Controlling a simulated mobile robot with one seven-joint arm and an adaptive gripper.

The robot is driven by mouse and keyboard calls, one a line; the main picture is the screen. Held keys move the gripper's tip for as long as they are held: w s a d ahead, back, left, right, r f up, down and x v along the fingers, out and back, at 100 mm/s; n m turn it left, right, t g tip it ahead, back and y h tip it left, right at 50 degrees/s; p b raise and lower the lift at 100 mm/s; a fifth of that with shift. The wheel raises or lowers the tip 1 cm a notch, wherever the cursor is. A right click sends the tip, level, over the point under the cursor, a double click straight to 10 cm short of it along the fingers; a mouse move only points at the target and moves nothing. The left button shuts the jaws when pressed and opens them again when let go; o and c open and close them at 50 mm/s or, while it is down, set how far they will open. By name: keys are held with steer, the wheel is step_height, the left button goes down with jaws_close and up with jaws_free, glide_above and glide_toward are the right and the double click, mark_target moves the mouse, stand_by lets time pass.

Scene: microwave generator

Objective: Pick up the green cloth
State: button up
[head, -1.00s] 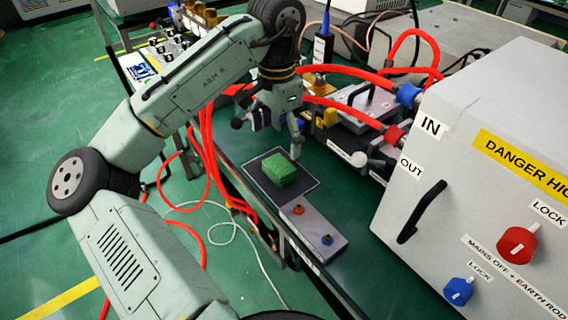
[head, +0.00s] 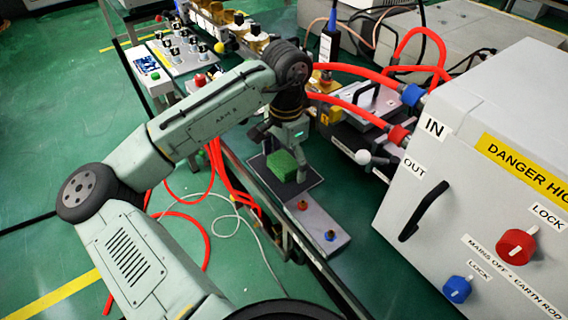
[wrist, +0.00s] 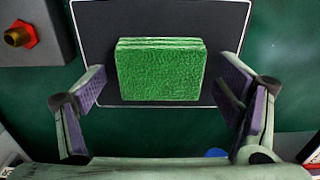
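The green cloth (head: 284,163) is a folded, block-like pad lying on a dark flat mat (head: 311,181) with a pale edge. In the wrist view the cloth (wrist: 160,70) lies flat on the mat (wrist: 222,17), centred ahead of the fingers. My gripper (wrist: 163,100) is open, one finger on each side of the cloth's near part, with gaps on both sides. In the head view my gripper (head: 280,152) is just above the cloth and partly hides it.
A grey plate with a red and a blue fitting (head: 318,228) lies in front of the mat. A large white cabinet (head: 470,150) stands to the right. Red hoses (head: 350,108) run behind my gripper and down to its left. A control panel (head: 180,50) stands at the back left.

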mark_target(286, 160)
steer(key=c, duration=0.8)
steer(key=shift+c, duration=0.2)
step_height(286, 160, up, 10)
steer(key=shift+b, duration=0.55)
steer(key=o, duration=0.3)
steer(key=c, duration=0.5)
